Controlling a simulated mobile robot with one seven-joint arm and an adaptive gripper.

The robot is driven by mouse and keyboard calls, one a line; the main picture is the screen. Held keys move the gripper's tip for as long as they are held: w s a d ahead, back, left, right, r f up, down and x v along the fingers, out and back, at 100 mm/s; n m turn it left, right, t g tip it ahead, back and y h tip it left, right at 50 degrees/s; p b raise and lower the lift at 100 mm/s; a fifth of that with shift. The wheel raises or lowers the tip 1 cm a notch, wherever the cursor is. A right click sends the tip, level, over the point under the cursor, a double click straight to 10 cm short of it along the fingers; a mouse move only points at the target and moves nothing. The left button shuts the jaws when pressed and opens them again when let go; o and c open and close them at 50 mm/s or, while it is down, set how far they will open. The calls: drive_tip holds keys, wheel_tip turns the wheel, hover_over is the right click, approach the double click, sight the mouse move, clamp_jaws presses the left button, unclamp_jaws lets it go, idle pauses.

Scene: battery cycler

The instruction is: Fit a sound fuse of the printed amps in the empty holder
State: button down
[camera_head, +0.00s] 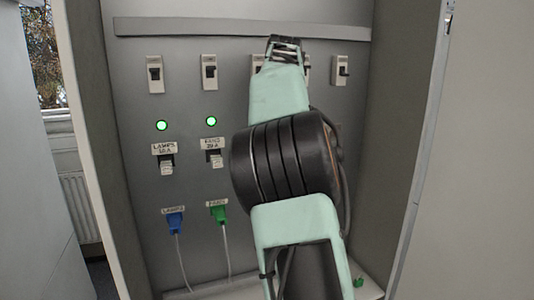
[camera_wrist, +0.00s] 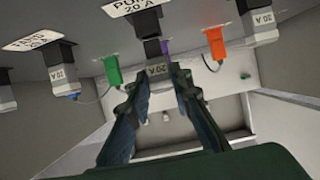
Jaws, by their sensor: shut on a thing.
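In the wrist view, my gripper (camera_wrist: 160,80) is shut on a grey fuse (camera_wrist: 157,69) marked 20 A. The fuse is at the lower end of the dark holder (camera_wrist: 148,24) under the label PUMP 20 A (camera_wrist: 125,6). I cannot tell whether it is seated in the holder. To the left, the FANS 20 A holder has a 20 A fuse (camera_wrist: 62,73). To the right, another holder bears a 20 A fuse (camera_wrist: 262,26). In the head view, my arm hides my gripper and the pump holder; the lamps fuse (camera_head: 166,167) and fans fuse (camera_head: 216,160) show.
Switches (camera_head: 155,73) line the panel top, with lit green lamps (camera_head: 162,126) below the left ones. A green plug (camera_wrist: 112,70), purple plug (camera_wrist: 166,47) and orange plug (camera_wrist: 215,43) are near the fingers. A small green object (camera_head: 358,282) lies on the cabinet floor. Cabinet walls (camera_head: 410,110) bound the sides.

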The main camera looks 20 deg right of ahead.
drive_tip(key=shift+w, duration=1.3)
idle(1.4)
drive_tip(key=c, duration=1.7)
unclamp_jaws()
drive_tip(key=shift+o, duration=0.2)
drive_tip(key=shift+s, duration=0.2)
